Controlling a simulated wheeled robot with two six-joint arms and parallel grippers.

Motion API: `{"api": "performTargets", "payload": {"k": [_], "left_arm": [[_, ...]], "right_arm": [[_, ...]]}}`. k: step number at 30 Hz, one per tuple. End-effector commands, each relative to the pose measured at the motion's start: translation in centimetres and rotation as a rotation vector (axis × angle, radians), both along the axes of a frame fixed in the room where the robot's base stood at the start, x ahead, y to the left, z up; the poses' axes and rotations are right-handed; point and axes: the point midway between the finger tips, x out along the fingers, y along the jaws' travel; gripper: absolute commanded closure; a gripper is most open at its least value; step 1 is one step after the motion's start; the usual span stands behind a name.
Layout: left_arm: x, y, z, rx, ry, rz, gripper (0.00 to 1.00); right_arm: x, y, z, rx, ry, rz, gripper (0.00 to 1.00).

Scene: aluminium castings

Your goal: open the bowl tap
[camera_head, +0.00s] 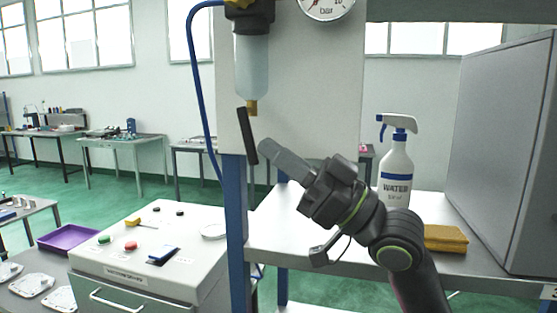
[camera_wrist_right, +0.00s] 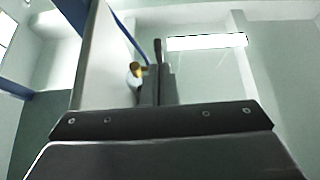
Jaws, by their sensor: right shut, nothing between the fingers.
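The filter bowl (camera_head: 252,68) is a translucent cylinder hanging under a dark and yellow head on the pale panel. The brass bowl tap (camera_head: 252,107) is at its bottom, and brass also shows in the right wrist view (camera_wrist_right: 135,70). A dark flat lever (camera_head: 247,136) hangs down by the tap, slightly tilted; it appears as a thin bar in the wrist view (camera_wrist_right: 157,50). My right gripper (camera_head: 266,149) is shut and empty, its tip just right of the lever's lower part. I cannot tell whether they touch. My left gripper is not in view.
A blue hose (camera_head: 190,70) runs down left of the bowl. A blue post (camera_head: 236,220) stands below the panel. A control box (camera_head: 150,255) stands lower left.

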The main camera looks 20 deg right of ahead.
Motion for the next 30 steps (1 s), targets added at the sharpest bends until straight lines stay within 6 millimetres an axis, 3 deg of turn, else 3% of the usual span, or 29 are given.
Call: {"api": "performTargets", "payload": {"k": [12,24,30], "left_arm": [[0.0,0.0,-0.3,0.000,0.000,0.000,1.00],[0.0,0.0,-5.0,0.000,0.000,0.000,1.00],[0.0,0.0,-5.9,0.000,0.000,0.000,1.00]], "right_arm": [[0.1,0.1,-0.2,0.005,-0.003,0.001,1.00],[1.1,1.6,-1.5,0.151,-0.098,0.003,1.00],[1.2,1.7,-1.3,0.198,-0.132,0.001,1.00]]}}
